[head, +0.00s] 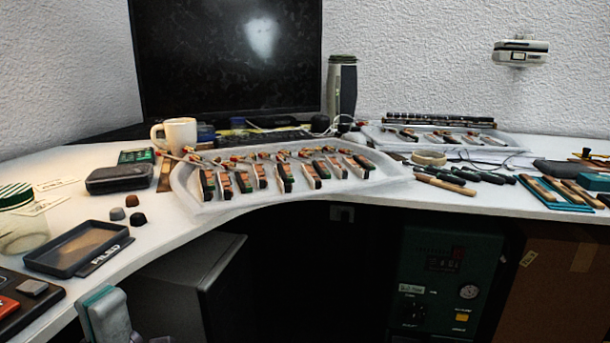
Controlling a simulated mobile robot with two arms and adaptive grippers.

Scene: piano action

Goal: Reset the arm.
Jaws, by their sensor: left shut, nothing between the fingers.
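My left arm, grey with a teal cap, comes up at the bottom left of the head view, in front of the desk's front edge. Only a small dark part of my left gripper (150,339) shows at the bottom edge; it is shut and empty, apart from everything on the desk. Its fingertips are mostly cut off by the frame. My right gripper and right arm are not in view.
A white curved desk (215,222) bears a tray of piano hammer parts (190,205), a dark shallow tray (75,250), a mug (180,134), a jar (22,225) and several tools (445,185). A dark cabinet (185,285) and a green machine (440,290) stand underneath.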

